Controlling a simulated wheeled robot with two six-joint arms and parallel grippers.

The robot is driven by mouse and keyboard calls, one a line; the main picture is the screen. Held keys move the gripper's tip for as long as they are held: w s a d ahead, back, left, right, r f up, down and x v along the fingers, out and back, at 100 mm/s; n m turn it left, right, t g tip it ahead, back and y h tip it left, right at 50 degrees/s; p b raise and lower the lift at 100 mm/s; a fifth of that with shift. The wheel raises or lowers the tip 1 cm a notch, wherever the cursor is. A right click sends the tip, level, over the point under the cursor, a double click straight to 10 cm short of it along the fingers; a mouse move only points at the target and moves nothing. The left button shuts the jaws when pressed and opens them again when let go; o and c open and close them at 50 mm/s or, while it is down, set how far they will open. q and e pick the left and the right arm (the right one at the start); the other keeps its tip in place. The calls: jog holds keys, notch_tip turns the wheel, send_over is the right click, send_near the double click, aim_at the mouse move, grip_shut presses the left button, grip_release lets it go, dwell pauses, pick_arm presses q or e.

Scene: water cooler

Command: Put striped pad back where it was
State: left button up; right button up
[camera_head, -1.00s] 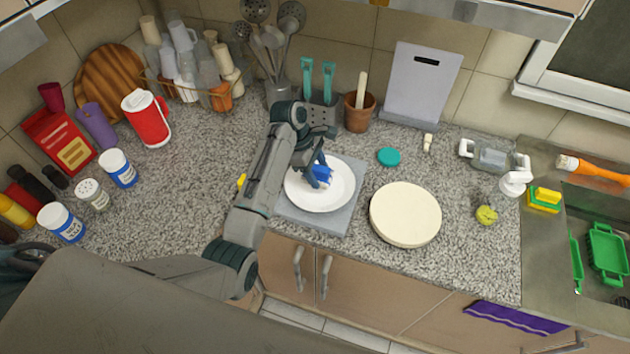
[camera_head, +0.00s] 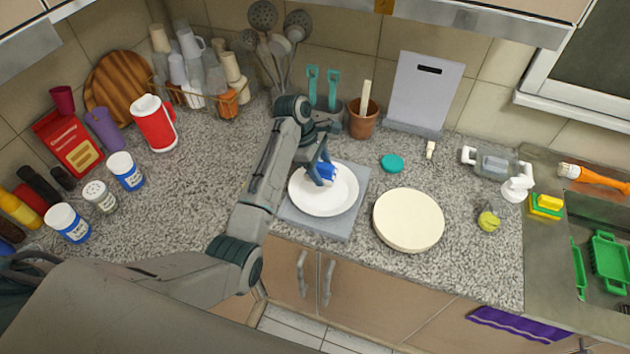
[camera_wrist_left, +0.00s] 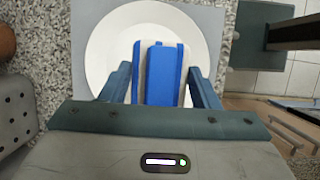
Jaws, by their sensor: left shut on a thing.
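A blue and white striped pad (camera_head: 321,174) is between the fingers of my left gripper (camera_head: 318,170), over the white plate (camera_head: 322,207). In the left wrist view the pad (camera_wrist_left: 163,72) shows a blue middle stripe with white beside it, and the gripper (camera_wrist_left: 162,82) is shut on its sides. The plate (camera_wrist_left: 105,45) lies behind it there. I cannot tell whether the pad touches the plate. The plate rests on a grey board (camera_head: 357,182). My right gripper is not in view.
A cream round board (camera_head: 408,220) lies right of the plate. A teal disc (camera_head: 392,163) and a terracotta pot (camera_head: 362,120) stand behind. A yellow-green sponge (camera_head: 546,204) is by the sink at right.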

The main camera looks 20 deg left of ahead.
pick_arm(q)
jog(key=w+a+b, duration=0.1)
jog(key=a+b, duration=0.1)
jog(key=w+a+f+n+b, duration=0.1)
jog(key=a+b, duration=0.1)
jog(key=a, duration=0.1)
jog(key=w+a+f+n+t+b, duration=0.1)
jog(key=a+b, duration=0.1)
jog(key=a, duration=0.1)
jog(key=shift+f+b, duration=0.15)
jog(key=shift+b, duration=0.25)
jog(key=w+a+n+b, duration=0.2)
jog(key=a+b, duration=0.3)
jog(key=a, duration=0.3)
jog(key=shift+t, duration=0.4)
jog(key=f, duration=0.3)
jog(key=f+p, duration=0.1)
jog(key=shift+a+f, duration=0.25)
jog(key=shift+f, duration=0.05)
notch_tip(320, 180, down, 4)
jog(key=shift+f+p, duration=0.1)
jog(key=shift+p, duration=0.45)
jog(key=o, duration=1)
jog(key=shift+f, duration=0.15)
jog(key=shift+c, duration=0.2)
